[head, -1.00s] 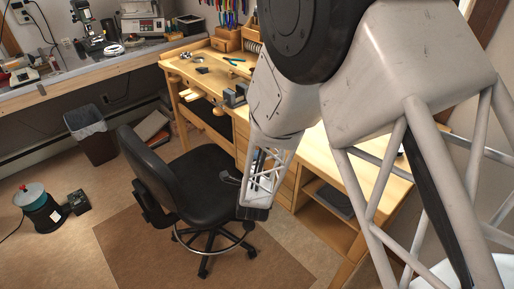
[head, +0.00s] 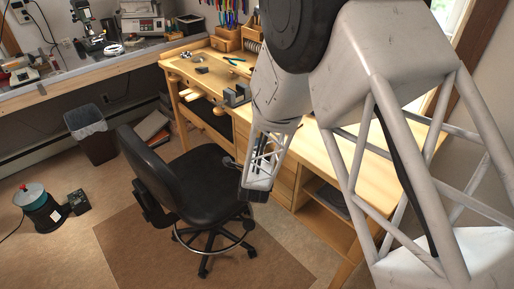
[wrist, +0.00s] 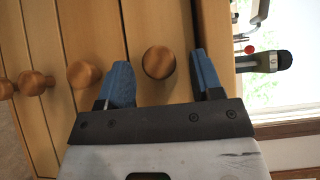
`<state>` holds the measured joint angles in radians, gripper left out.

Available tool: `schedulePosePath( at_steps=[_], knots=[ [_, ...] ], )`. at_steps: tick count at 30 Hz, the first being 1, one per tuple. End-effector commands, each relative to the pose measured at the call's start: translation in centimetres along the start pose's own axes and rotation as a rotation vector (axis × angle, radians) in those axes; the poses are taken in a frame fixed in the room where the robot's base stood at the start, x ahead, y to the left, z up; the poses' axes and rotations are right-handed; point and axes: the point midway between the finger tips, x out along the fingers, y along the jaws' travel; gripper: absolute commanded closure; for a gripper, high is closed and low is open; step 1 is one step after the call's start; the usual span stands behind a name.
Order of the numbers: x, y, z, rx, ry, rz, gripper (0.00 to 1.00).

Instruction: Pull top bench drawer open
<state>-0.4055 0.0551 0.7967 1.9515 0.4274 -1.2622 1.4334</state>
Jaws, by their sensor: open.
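The wooden bench (head: 335,153) has a stack of drawers (head: 286,178) in its front, partly hidden behind my arm in the head view. In the wrist view the drawer fronts run side by side, each with a round wooden knob. The top drawer's knob (wrist: 158,62) is nearest the bench top edge. My gripper (wrist: 164,75) is open, its two blue fingers on either side of that knob. I cannot tell whether the fingers touch it. The drawers look shut. In the head view my gripper (head: 254,194) is low in front of the drawers, its fingers not clearly visible.
A black office chair (head: 205,185) stands just left of my gripper. Lower drawer knobs (wrist: 84,74) lie to the left in the wrist view. An open shelf (head: 325,205) is right of the drawers. A brown mat (head: 140,245) covers the floor in front.

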Motion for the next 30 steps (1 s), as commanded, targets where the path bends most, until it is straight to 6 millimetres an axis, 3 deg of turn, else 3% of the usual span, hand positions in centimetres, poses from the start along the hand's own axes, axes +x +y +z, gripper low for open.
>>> schedulePosePath(
  at_steps=[6, 17, 27, 30],
  knots=[
    [1.2, 0.1, 0.0, -0.001, 0.0, 0.002, 0.4],
    [1.5, 0.1, 0.0, -0.001, -0.001, 0.002, 0.4],
    [1.4, 0.1, 0.0, -0.001, -0.001, 0.001, 0.91],
    [1.4, 0.1, 0.0, -0.001, -0.001, 0.001, 1.0]
  ],
)
